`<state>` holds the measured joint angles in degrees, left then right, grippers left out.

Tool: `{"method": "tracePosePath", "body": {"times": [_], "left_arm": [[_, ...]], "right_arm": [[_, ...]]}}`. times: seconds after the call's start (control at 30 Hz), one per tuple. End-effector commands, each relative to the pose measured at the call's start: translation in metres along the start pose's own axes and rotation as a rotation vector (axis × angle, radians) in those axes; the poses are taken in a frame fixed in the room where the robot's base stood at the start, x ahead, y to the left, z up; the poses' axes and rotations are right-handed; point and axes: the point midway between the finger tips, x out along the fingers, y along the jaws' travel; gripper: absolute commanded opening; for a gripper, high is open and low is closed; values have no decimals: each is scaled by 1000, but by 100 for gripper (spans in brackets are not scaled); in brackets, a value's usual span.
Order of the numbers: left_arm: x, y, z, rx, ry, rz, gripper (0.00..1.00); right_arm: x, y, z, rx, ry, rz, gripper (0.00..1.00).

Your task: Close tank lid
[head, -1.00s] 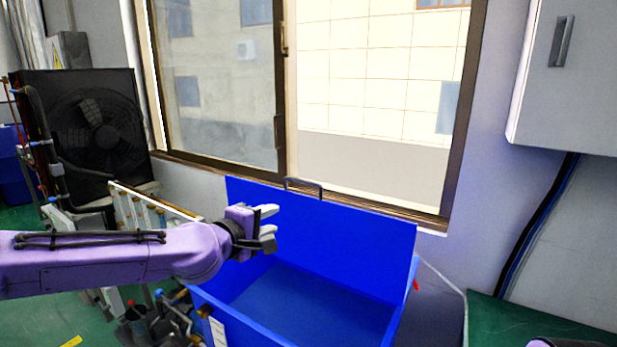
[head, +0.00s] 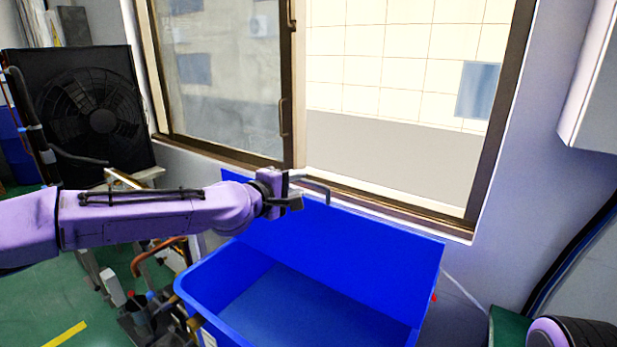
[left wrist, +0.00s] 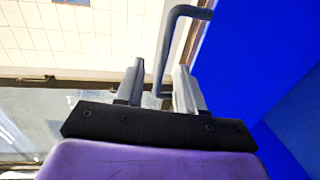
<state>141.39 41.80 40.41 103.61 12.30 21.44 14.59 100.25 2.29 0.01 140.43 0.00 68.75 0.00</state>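The blue tank (head: 193,284) stands below the window, open at the top. Its blue lid (head: 350,245) is raised and leans upright at the back, near the window sill. A grey bent handle (head: 318,187) is on the lid's top edge. My left gripper (head: 297,190) is at the lid's upper left, by the handle. In the left wrist view the handle (left wrist: 164,55) reaches between the two spread fingers of my left gripper (left wrist: 160,70), with gaps visible beside it. The blue lid (left wrist: 245,50) fills the right side there. My right gripper is not in view.
The window frame (head: 400,205) runs close behind the lid. Pipes and fittings (head: 150,300) crowd the floor left of the tank, with a black fan unit (head: 95,115) farther back. A white wall cabinet (head: 592,100) hangs at the upper right.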

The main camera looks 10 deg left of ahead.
Motion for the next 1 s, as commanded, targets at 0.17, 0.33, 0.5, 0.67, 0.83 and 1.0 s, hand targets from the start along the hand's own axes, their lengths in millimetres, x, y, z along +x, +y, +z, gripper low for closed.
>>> {"method": "tracePosePath", "body": {"times": [0.17,0.33,0.5,0.67,0.83,1.0], "left_arm": [[38,0,0,-1,0,-3,38],[53,0,-1,-1,1,-2,38],[55,0,-1,-1,2,0,38],[55,-1,-2,-1,3,-1,18],[54,-1,-2,-1,4,-1,0],[54,-3,-3,-2,4,5,0]], "right_arm": [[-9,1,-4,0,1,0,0],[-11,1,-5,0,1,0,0],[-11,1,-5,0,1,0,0],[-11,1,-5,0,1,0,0],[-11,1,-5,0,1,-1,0],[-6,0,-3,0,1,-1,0]]}}
